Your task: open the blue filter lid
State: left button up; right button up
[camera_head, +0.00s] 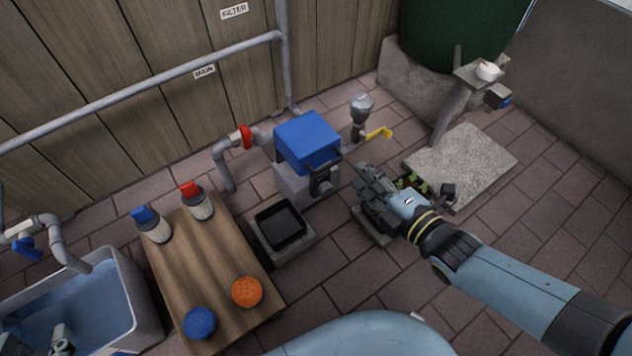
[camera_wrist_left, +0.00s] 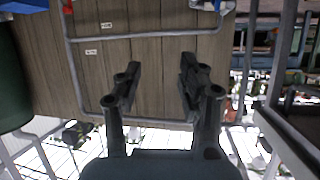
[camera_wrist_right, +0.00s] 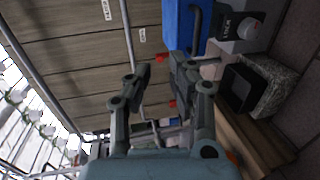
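The blue filter lid (camera_head: 307,138) sits on a grey housing (camera_head: 296,183) near the fence, with a dark handle or latch (camera_head: 321,180) on its front. It appears closed. The right wrist view shows the blue lid (camera_wrist_right: 182,26) beyond the fingers, with a dark curved handle (camera_wrist_right: 196,28). My right gripper (camera_head: 362,190) is to the right of the filter and apart from it. The right wrist view shows its fingers (camera_wrist_right: 161,70) parted with nothing between them. My left gripper (camera_wrist_left: 160,78) is open and empty in the left wrist view, facing the fence.
A wooden table (camera_head: 205,270) with two bottles and blue and orange round items stands left. A black tray (camera_head: 280,227) sits before the filter. A red valve (camera_head: 243,137) and yellow handle (camera_head: 379,134) flank it. A water tub (camera_head: 134,300) is bottom left.

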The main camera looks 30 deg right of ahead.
pick_arm(q)
jog(key=s+f+g+b, duration=0.1)
jog(key=s+f+b, duration=0.3)
jog(key=f+b, duration=0.15)
pick_arm(e)
jog(key=p, duration=0.1)
send_near(327, 166)
jog(key=b+x, duration=0.1)
jog(key=x, duration=0.2)
jog(key=b+x, duration=0.2)
jog(key=x, duration=0.1)
jog(key=b+x, duration=0.1)
jog(key=x, duration=0.3)
jog(key=shift+d+f, duration=0.2)
jog(key=shift+f, duration=0.1)
pick_arm(q)
jog(key=w+d+r+m+t+h, duration=0.1)
jog(key=w+r+t, duration=0.2)
jog(key=r, duration=0.5)
jog(key=w+d+r+m+t+h, duration=0.1)
jog(key=w+r+t+h, duration=0.1)
jog(key=r+t, duration=0.3)
jog(key=w+d+r+m+t+h, duration=0.1)
jog(key=w+r+t, duration=0.3)
jog(key=r, duration=0.8)
jog(key=shift+w+r+m+t+h+b, duration=0.3)
jog(key=shift+r+h, duration=0.1)
jog(key=shift+h, duration=0.1)
pick_arm(e)
jog(key=shift+w, duration=0.2)
